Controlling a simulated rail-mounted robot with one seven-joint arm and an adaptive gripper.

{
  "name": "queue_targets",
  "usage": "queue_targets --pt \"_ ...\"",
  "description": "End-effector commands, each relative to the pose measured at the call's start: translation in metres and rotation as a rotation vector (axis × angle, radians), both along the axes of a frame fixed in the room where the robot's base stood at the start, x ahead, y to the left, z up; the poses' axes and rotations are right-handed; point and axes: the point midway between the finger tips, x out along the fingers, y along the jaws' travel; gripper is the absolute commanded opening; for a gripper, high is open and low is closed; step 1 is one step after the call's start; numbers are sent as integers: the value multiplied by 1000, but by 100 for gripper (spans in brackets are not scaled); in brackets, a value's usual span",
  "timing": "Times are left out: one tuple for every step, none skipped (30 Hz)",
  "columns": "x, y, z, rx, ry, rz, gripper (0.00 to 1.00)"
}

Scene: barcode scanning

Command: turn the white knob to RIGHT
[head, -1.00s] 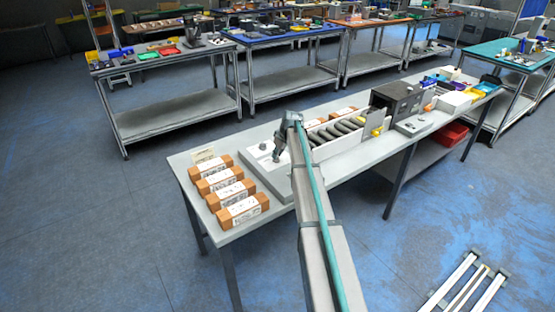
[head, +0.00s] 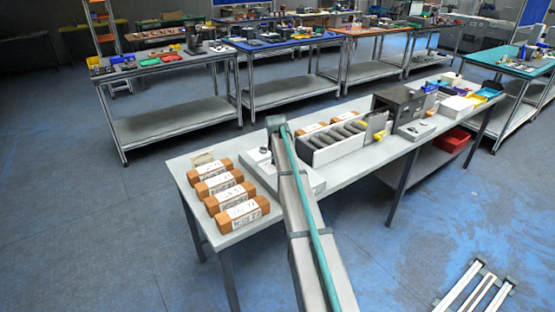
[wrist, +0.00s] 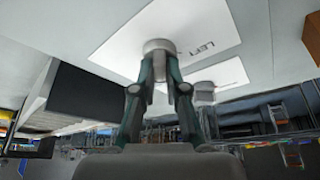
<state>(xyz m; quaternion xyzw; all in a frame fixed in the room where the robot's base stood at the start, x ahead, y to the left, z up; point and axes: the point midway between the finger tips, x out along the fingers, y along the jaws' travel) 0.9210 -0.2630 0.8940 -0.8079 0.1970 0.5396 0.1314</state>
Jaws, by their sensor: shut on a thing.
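The white knob (wrist: 159,46) is round and stands on a white plate in the wrist view. The word LEFT (wrist: 201,47) is printed on the plate to the right of the knob in that view. My gripper (wrist: 160,64) is shut on the knob, with one finger on each side. Which way the knob points cannot be told.
Several orange-brown packages (head: 235,206) with white labels lie left of the panel. A white bin (head: 330,150) of dark rolls and a dark box (head: 400,101) stand to the right. A second white plate (wrist: 216,76) with a pale block shows in the wrist view.

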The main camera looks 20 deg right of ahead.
Motion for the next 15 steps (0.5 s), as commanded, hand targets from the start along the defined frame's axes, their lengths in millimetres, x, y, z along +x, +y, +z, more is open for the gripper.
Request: queue_targets --pt "1 1 0 0 0 -15 0" --pt "1 1 0 0 0 -23 0" --pt "1 0 0 0 0 -34 0" --pt "1 0 0 0 0 -40 0" --pt "1 1 0 0 0 -45 0" --pt "1 1 0 0 0 -51 0" --pt "1 1 0 1 0 -54 0" --pt "1 1 0 1 0 -57 0" --pt "1 1 0 1 0 -59 0" --pt "1 1 1 1 -1 -61 0" --pt "1 1 1 2 -1 -62 0" --pt "0 0 1 1 -1 -63 0" --pt "0 0 1 1 -1 -63 0" --pt "0 0 1 1 -1 -63 0" --pt "0 0 1 1 -1 -63 0"
